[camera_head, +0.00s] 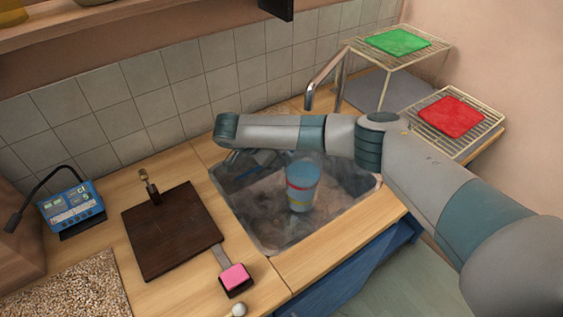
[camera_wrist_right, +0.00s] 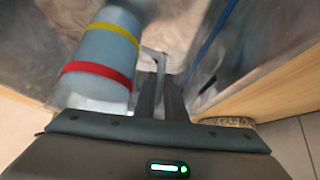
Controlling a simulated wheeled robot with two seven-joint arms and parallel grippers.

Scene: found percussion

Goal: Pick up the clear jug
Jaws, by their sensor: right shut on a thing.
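The clear jug (camera_head: 302,190), pale blue with a red band above a yellow band, is upright in the sink area. It also shows at the left of the right wrist view (camera_wrist_right: 106,50), with its pale handle reaching toward my fingers. My right gripper (camera_wrist_right: 161,88) is shut on the jug's handle, the fingers close together beside the jug body. In the head view my right arm crosses above the sink and the gripper is partly hidden. I cannot tell whether the jug's base touches the sink floor. My left gripper is not in view.
The metal sink (camera_head: 262,243) surrounds the jug, with a faucet (camera_head: 327,78) behind. A dark board (camera_head: 172,232), a pink-topped block (camera_head: 235,278) and a blue device (camera_head: 72,210) are to the left. Wire racks hold a green cloth (camera_head: 398,41) and a red cloth (camera_head: 451,116) at right.

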